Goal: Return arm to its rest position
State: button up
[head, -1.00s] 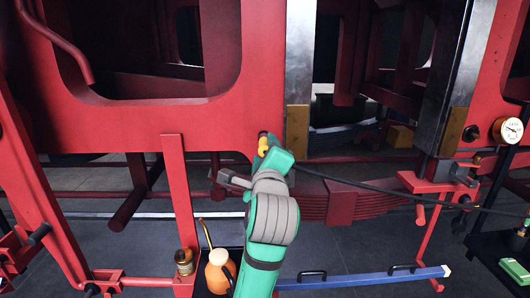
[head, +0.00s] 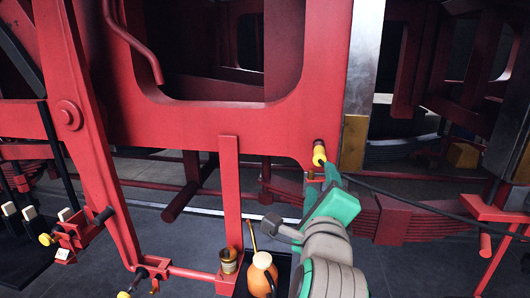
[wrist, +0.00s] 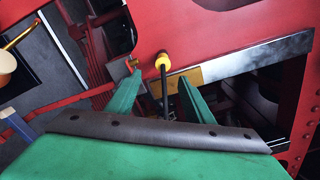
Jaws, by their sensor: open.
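My gripper (head: 323,182) is green and open, just below the yellow connector (head: 319,153) on the lower edge of the red frame (head: 210,122). In the wrist view the two green fingers of my gripper (wrist: 160,90) stand apart. The yellow connector (wrist: 162,60) shows beyond and between them, with a black hose (wrist: 165,95) hanging from it. The fingers appear clear of the hose. In the head view the black hose (head: 430,201) runs off to the right. My grey and green arm comes up from the bottom edge.
An orange oil can (head: 262,275) and a brass cup (head: 229,262) stand close left of my arm. A red leaf spring (head: 400,218) lies behind it to the right. Red linkage (head: 90,150) with yellow-tipped fittings is at the left.

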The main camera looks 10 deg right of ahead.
jog(key=s+a+f+n, duration=0.15)
jog(key=f+n, duration=0.25)
jog(key=f, duration=0.5)
jog(key=a+f+n, duration=0.2)
jog(key=f+n, duration=0.2)
jog(key=f, duration=0.5)
jog(key=a+f+n, duration=0.1)
jog(key=f+n, duration=0.2)
jog(key=f, duration=0.6)
jog(key=s+a+f+n+g+y, duration=0.1)
jog(key=s+a+f+n, duration=0.25)
jog(key=s+f, duration=0.3)
jog(key=s+a+f+n+y, duration=0.2)
jog(key=s+f+n, duration=0.25)
jog(key=f, duration=0.25)
jog(key=s+a+f+n, duration=0.2)
jog(key=s, duration=0.6)
jog(key=s+a+f+n+y, duration=0.1)
jog(key=s+a+f+n, duration=0.1)
jog(key=s, duration=0.7)
jog(key=s+a+f+n+g+y, duration=0.1)
jog(key=s+a+f+n, duration=0.1)
jog(key=s, duration=0.6)
jog(key=shift+s+a+f+n, duration=0.2)
jog(key=shift+s+a+n, duration=0.15)
jog(key=shift+a+n, duration=0.45)
